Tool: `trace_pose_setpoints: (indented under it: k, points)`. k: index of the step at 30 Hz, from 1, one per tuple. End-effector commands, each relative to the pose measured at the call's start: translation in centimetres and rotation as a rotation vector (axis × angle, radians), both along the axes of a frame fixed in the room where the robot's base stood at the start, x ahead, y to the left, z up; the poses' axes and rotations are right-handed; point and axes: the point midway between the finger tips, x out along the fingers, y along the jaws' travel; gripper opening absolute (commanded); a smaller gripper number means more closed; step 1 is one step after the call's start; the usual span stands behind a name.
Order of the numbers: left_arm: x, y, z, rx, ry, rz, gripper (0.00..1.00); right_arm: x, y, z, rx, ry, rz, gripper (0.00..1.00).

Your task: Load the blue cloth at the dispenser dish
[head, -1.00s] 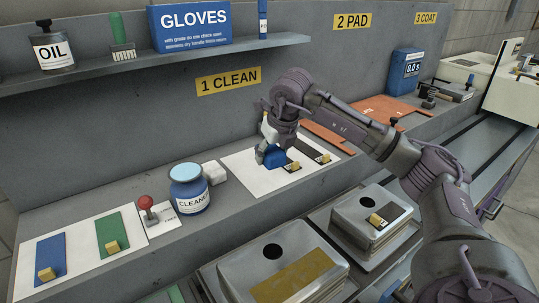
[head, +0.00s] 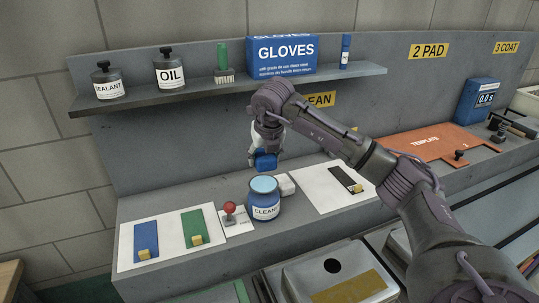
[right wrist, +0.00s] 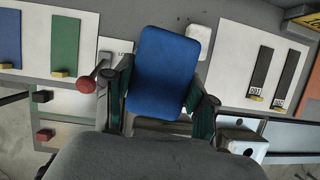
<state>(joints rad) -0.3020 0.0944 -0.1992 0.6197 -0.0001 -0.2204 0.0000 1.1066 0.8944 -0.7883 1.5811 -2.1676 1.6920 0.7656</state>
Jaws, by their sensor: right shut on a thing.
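My right gripper (head: 264,152) is shut on a blue cloth (head: 265,163). In the right wrist view the cloth (right wrist: 165,72) is a folded-looking blue pad between the two fingers. The cleaner dispenser (head: 265,207) is a blue jar with a white label and a pale blue dish (head: 264,184) on top. In the head view the cloth shows just above the dish, with a small gap in the picture. Their exact height difference is hard to tell. The jar is not visible in the right wrist view, where the cloth blocks much of the middle. My left gripper is not in view.
A white block (head: 285,185) stands beside the jar, and a red-knobbed lever (head: 229,209) is to its left. A white mat with blue (head: 146,238) and green (head: 195,226) strips lies left. Another mat (head: 325,180) lies right. A shelf (head: 200,92) runs above.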

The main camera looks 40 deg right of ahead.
Motion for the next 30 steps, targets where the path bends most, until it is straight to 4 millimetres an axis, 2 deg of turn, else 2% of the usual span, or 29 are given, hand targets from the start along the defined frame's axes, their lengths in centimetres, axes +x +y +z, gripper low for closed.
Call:
trace_pose_setpoints:
  k: [5,12,21,30]
  points:
    - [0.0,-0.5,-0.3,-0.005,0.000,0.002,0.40,0.1,0.0,-0.5,0.000,0.001,-0.006,0.28]
    - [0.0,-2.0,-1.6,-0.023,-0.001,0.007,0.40,0.0,0.1,-2.6,-0.001,0.003,-0.004,0.28]
    - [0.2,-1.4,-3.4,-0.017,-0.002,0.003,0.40,0.0,0.0,-5.5,0.000,0.001,-0.004,0.28]
    - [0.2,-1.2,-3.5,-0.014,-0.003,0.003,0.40,0.0,0.0,-5.9,-0.001,0.000,-0.004,0.28]
